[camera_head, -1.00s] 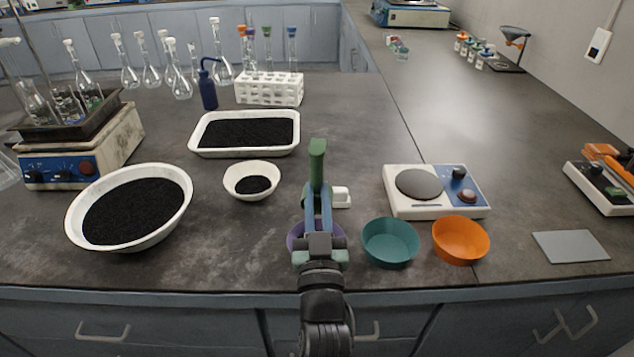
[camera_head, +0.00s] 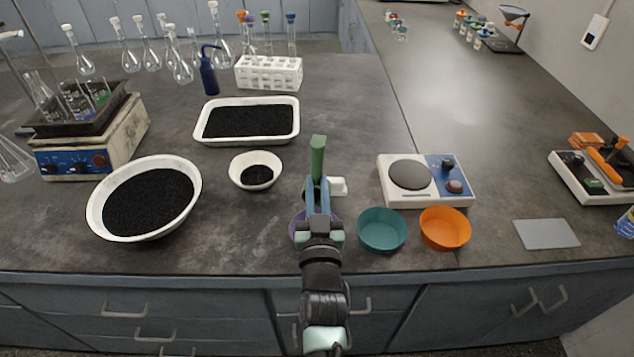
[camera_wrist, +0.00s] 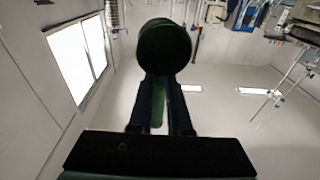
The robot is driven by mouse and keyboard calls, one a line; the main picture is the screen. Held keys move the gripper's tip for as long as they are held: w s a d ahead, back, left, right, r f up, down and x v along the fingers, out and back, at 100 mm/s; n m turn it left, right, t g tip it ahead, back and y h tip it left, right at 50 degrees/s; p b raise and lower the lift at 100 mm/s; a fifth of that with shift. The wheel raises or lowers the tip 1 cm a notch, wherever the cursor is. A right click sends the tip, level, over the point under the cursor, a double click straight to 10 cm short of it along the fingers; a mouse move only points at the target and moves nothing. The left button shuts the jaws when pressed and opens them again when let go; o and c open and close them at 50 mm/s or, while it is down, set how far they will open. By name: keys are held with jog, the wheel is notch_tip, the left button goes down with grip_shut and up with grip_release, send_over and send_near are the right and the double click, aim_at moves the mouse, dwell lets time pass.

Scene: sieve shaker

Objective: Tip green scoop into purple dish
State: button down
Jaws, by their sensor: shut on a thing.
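My gripper (camera_head: 318,190) is shut on the green scoop (camera_head: 318,157), above the front part of the bench. The scoop's green end points up and away from me in the head view. In the wrist view the scoop (camera_wrist: 165,47) shows as a dark green round end beyond the fingers (camera_wrist: 160,100); its contents cannot be seen. The purple dish (camera_head: 296,228) stands near the bench's front edge. It is mostly hidden behind my gripper and wrist, so its inside is not visible.
A teal dish (camera_head: 382,232) and an orange dish (camera_head: 445,229) stand right of the purple one. A hotplate (camera_head: 438,201) is behind them. A white bowl of black grains (camera_head: 97,210), a small bowl (camera_head: 236,172) and a tray (camera_head: 296,130) lie left and behind.

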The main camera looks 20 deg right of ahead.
aim_at(319, 177)
jog(key=shift+r, duration=0.1)
jog(key=p, duration=0.2)
jog(key=shift+w+r+p, duration=0.15)
jog(key=shift+r+p, duration=0.15)
jog(key=shift+w+d+r+g+p, duration=0.15)
jog(key=shift+g+p, duration=0.45)
jog(key=shift+p, duration=0.4)
jog(key=shift+w+p, duration=0.1)
jog(key=shift+p, duration=0.9)
jog(key=g+p, duration=0.1)
jog(key=p, duration=0.2)
jog(key=w+g+y+p, duration=0.1)
jog(key=p, duration=0.3)
jog(key=shift+d+r+m, duration=0.3)
jog(key=shift+r, duration=0.05)
jog(key=shift+w+g+p, duration=0.2)
jog(key=shift+g+p, duration=0.3)
jog(key=shift+p, duration=0.25)
jog(key=shift+f, duration=0.25)
jog(key=shift+d, duration=0.1)
